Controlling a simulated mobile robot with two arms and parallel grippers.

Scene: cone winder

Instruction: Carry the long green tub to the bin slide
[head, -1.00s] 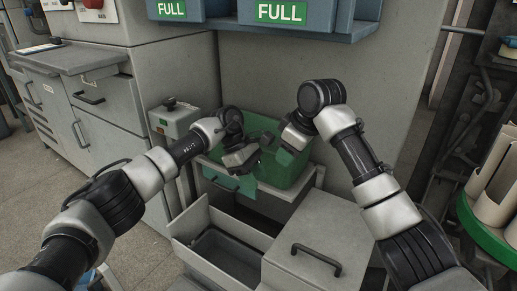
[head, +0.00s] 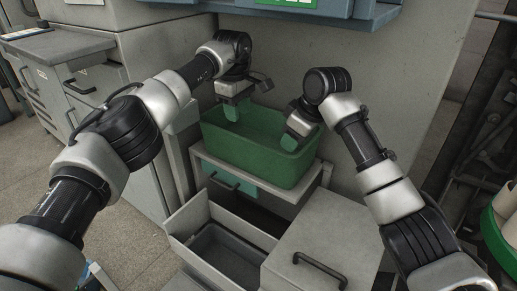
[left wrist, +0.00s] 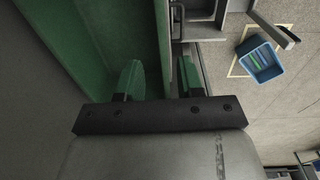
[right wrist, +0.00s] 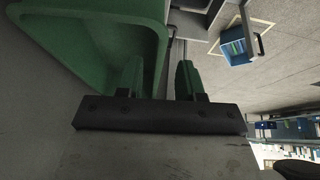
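The long green tub (head: 247,154) sits on a grey stand in the head view. My left gripper (head: 231,113) is over the tub's left part, and its green fingers (left wrist: 160,80) are apart. In the left wrist view, the tub's wall (left wrist: 162,30) lines up with the gap between them; I cannot tell whether they touch it. My right gripper (head: 291,141) is at the tub's right end with its fingers (right wrist: 160,80) apart. In the right wrist view, the tub's rim (right wrist: 158,25) ends near the gap. The bin slide cannot be identified for certain.
Below the tub stand a teal drawer front (head: 232,184), an open grey bin (head: 215,250) and a grey box with a black handle (head: 318,270). A cabinet (head: 110,95) stands at left.

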